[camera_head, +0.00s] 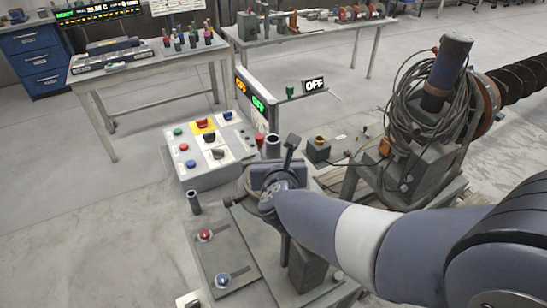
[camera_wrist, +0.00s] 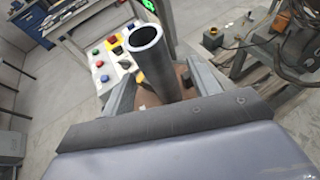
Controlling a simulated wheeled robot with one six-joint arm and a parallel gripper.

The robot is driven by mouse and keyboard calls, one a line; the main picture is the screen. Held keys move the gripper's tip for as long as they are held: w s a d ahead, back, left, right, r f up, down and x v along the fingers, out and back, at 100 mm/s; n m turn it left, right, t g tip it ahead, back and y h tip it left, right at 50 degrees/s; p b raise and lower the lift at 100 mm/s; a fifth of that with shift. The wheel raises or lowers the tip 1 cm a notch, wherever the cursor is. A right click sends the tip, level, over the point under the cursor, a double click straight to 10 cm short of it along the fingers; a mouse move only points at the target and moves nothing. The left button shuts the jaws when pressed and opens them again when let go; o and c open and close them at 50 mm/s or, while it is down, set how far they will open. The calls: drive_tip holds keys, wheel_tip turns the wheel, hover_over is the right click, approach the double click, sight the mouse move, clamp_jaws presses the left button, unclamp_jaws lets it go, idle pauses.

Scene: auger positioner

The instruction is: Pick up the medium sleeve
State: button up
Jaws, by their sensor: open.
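A dark grey hollow sleeve (camera_wrist: 148,58) stands between the two fingers of my gripper (camera_wrist: 163,85) in the wrist view, its open top facing the camera. Gaps seem to show on both sides of it, and my gripper is open. Its lower end is hidden behind my gripper's body. In the head view a dark sleeve (camera_head: 272,147) shows just beyond my gripper (camera_head: 270,172), probably the same one. A slimmer dark sleeve (camera_head: 194,203) stands to the left. I cannot tell from looks alone which is the medium one.
A control panel (camera_head: 207,178) with coloured buttons and switches stands just beyond, beside an OFF display. A lower box with red and blue knobs (camera_head: 228,262) is in front. A cable-wrapped machine with an auger (camera_head: 436,115) stands right. Open floor lies left.

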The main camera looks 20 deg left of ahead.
drive_tip(key=shift+p+x, duration=0.6)
drive_tip(key=shift+x, duration=1.8)
drive_tip(key=shift+c, duration=0.4)
